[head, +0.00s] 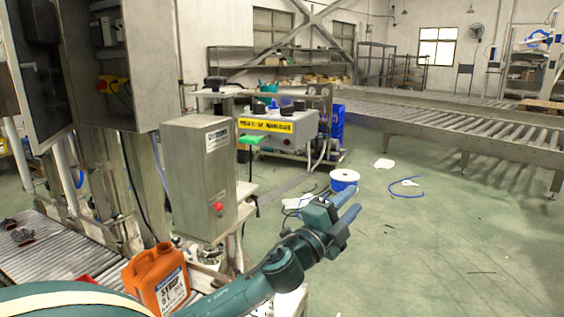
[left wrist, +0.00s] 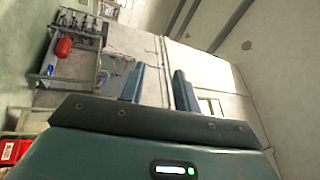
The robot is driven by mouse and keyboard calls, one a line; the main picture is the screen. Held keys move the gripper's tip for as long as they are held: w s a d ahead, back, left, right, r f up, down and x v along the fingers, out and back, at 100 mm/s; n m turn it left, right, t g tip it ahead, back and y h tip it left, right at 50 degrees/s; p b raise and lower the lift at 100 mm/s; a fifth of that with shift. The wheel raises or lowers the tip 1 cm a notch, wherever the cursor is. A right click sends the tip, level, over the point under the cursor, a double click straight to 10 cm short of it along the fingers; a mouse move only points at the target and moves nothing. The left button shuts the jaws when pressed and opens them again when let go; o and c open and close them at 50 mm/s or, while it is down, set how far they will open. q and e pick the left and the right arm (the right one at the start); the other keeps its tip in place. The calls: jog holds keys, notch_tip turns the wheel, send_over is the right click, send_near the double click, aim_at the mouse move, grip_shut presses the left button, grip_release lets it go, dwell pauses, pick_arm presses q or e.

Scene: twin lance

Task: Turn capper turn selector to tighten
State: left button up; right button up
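A grey steel box (head: 203,180) with a small label and a red button (head: 218,206) stands left of centre in the head view. Behind it is a control box (head: 290,137) with a yellow label strip (head: 266,125) and small knobs on its front. I cannot make out which of these is the capper turn selector. My left gripper (head: 352,204) is right of and nearer than the steel box, touching nothing. Its two blue fingers stand apart and empty, as the left wrist view (left wrist: 160,85) also shows. My right gripper is not in view.
An orange jug (head: 157,279) stands at the lower left beside a roller conveyor (head: 45,250). An open cabinet (head: 140,75) rises at the left. A white-and-blue spool (head: 344,180) and cables lie on the floor. A long roller conveyor (head: 470,128) crosses the back right. The right floor is mostly clear.

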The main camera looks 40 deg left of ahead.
pick_arm(q)
jog(key=w+a+r+m+g+h, duration=0.25)
jog(key=r+m+g+h, duration=0.25)
jog(key=r+m+h, duration=0.85)
jog(key=m+g+y+p, duration=0.1)
jog(key=m+g+y, duration=0.2)
jog(key=m+y, duration=0.75)
send_near(287, 110)
jog(key=w+n, duration=0.1)
jog(key=w, duration=0.1)
jog(key=w+d+f+y, duration=0.1)
jog(key=w, duration=0.2)
jog(key=w+d+n+y, duration=0.1)
jog(key=w, duration=0.2)
jog(key=shift+d+f+n, duration=0.2)
jog(key=shift+f+n, duration=0.1)
grip_shut()
